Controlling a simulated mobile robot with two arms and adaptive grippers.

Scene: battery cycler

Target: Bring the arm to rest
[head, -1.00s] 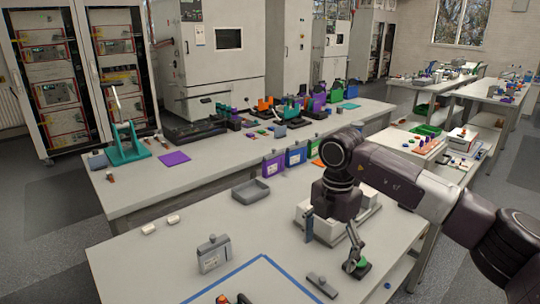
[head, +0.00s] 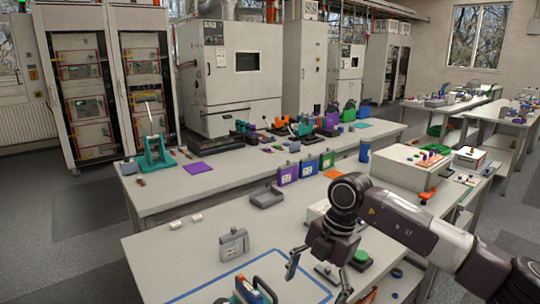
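My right arm comes in from the right, dark with a black wrist. My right gripper (head: 319,279) hangs above the near table (head: 175,255), its two fingers spread wide apart. I see nothing held between them. A small dark grey piece (head: 327,273) shows between the fingers, seemingly on the table behind them. A green round piece (head: 360,257) is just right of the gripper's wrist. My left gripper is not in view.
A grey tray (head: 266,197) stands behind. The table's left part is mostly clear.

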